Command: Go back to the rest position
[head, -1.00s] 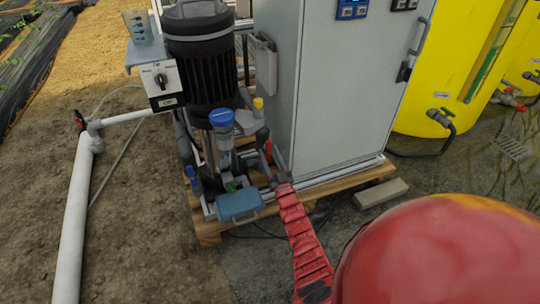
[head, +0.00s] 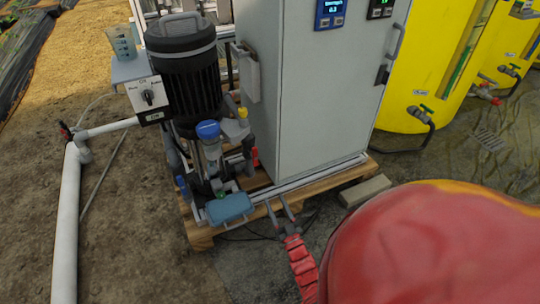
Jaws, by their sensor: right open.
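My right gripper (head: 276,208) is at the lower middle of the head view, at the end of my red arm. Its two grey fingers are spread apart with nothing between them. They point up toward the front edge of the wooden pallet (head: 203,235), just right of the blue-grey box (head: 229,208). I cannot tell whether the fingertips touch anything. My left gripper is not in view.
The pallet carries a black pump motor (head: 184,75), a blue-capped filter (head: 208,130), a switch box (head: 147,97) and a grey cabinet (head: 325,100). Yellow tanks (head: 415,70) stand right, a white pipe (head: 67,220) left. A block (head: 364,190) lies beside the pallet. Bare ground is free in front.

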